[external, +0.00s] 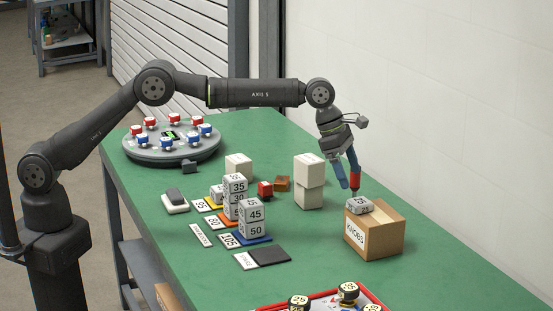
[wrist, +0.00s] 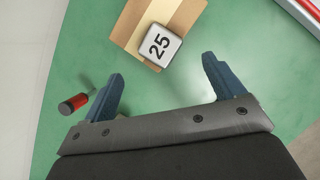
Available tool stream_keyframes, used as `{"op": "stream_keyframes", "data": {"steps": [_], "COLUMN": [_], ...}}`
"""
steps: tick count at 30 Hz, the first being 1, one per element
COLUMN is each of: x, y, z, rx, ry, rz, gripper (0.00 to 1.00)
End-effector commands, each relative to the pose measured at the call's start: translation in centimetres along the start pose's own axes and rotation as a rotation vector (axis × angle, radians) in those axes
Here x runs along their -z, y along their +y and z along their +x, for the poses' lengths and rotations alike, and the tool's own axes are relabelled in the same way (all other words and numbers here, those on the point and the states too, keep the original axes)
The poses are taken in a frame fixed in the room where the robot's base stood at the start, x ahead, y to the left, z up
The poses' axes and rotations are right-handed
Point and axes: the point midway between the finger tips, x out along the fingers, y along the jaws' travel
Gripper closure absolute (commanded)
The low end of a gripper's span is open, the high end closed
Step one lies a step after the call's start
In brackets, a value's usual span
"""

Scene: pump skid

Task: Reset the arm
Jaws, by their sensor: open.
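My gripper (external: 347,172) is at the far right end of my arm, above and behind the cardboard box. In the wrist view, its two blue fingers (wrist: 162,84) are apart with nothing between them. A grey-white block marked 25 (wrist: 159,46) lies on the cardboard box (wrist: 130,22), ahead of the fingertips and apart from them. In the external view the block (external: 359,205) rests on top of the labelled box (external: 376,238). My arm is stretched out over the green table.
A red-handled tool (wrist: 75,103) is close to the left finger in the wrist view. Stacked numbered blocks (external: 236,198), white blocks (external: 309,182) and a turntable with red and blue pieces (external: 172,154) stand on the table (external: 440,270). A red-edged tray (external: 325,299) is at the front.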

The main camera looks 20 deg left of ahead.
Motion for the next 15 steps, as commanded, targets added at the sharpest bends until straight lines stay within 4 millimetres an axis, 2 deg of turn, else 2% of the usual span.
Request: {"op": "stream_keyframes", "data": {"steps": [3,12,15], "x": [0.0,0.1,-1.0], "y": [0.0,0.0,0.1], "z": [2.6,8.1,5.5], "rx": [0.0,-0.001,-0.004], "ry": [0.0,0.0,-0.008], "rz": [0.0,0.0,0.001], "gripper": [0.13,0.13,0.13]}}
